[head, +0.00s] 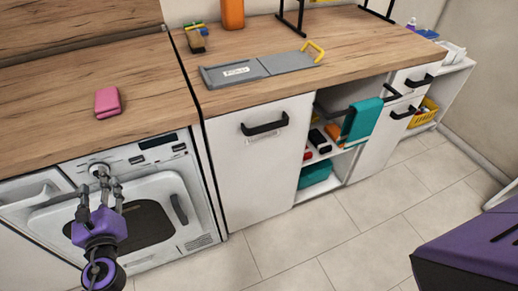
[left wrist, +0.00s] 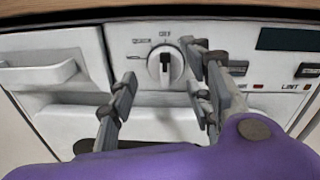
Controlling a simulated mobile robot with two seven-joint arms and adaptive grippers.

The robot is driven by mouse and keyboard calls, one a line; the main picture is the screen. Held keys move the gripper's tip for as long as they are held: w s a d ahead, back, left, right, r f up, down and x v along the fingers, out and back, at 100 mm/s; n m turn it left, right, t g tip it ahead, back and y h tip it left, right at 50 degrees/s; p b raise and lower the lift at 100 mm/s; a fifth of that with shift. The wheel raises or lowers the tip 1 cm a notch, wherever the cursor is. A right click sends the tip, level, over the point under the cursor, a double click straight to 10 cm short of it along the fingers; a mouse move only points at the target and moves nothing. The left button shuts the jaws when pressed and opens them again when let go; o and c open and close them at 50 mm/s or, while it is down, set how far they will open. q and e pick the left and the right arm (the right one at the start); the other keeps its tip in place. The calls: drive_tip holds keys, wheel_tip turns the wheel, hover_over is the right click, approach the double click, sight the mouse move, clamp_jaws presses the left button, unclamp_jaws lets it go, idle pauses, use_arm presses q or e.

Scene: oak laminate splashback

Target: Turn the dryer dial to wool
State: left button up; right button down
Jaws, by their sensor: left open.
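The white dryer (head: 150,212) stands under the counter at the left of the head view. Its round dial (head: 99,169) is on the control panel, and it also shows in the left wrist view (left wrist: 165,66). The dial's ridge stands about upright, below the mark that reads OFF; QUICK is at its upper left. The wool mark cannot be made out; the right finger covers part of the panel. My left gripper (head: 100,184) is open before the dial, with its fingers to the left and right of it in the left wrist view (left wrist: 163,78). Contact cannot be told.
A grey board (head: 262,68) lies on the counter to the right. A teal towel (head: 362,121) hangs by open shelves. The tiled floor (head: 330,235) in front is clear.

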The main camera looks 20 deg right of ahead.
use_arm(q)
drive_tip(key=shift+w, duration=1)
drive_tip(key=shift+c, duration=0.3)
drive_tip(key=c, duration=1)
drive_tip(key=shift+a, duration=0.1)
